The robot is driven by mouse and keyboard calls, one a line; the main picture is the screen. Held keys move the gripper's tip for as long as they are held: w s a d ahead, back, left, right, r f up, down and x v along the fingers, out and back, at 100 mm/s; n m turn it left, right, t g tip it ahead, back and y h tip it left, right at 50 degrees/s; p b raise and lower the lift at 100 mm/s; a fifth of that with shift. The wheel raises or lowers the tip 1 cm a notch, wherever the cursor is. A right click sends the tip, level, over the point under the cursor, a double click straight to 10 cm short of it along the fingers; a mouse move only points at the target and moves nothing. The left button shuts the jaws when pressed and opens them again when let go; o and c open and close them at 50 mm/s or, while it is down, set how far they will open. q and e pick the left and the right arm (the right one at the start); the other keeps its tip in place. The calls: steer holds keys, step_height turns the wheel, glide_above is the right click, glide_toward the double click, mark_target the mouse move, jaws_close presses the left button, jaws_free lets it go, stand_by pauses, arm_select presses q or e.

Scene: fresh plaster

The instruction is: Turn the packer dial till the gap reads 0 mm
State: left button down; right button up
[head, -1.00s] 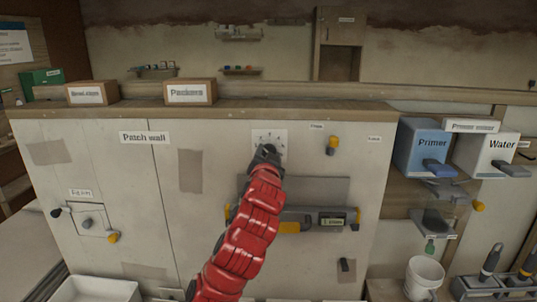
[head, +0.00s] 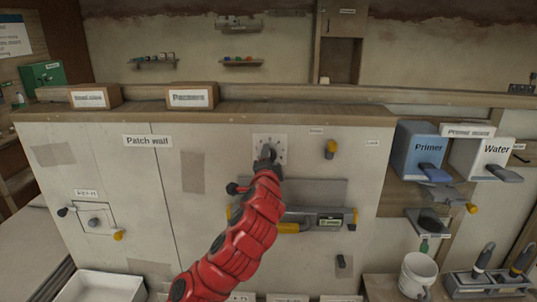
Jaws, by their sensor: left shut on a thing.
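The packer dial plate (head: 279,142) is a small pale square with markings on the patch wall, right of its middle. My left gripper (head: 266,157) is at the plate, shut on the dial knob, which the gripper mostly hides. My red left arm reaches up to it from below. Below the plate is a grey level-like bar with yellow parts and a small display (head: 331,222); its reading is too small to tell. My right gripper is not in view.
A yellow-topped knob (head: 330,149) sits right of the plate. "Packers" box (head: 192,96) stands on the ledge above. Primer (head: 421,150) and Water (head: 482,159) dispensers are at the right. A white cup (head: 417,275) stands below them.

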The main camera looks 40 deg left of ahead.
arm_select(q)
steer(key=shift+m, duration=0.4)
steer(key=shift+c, duration=1.5)
jaws_free()
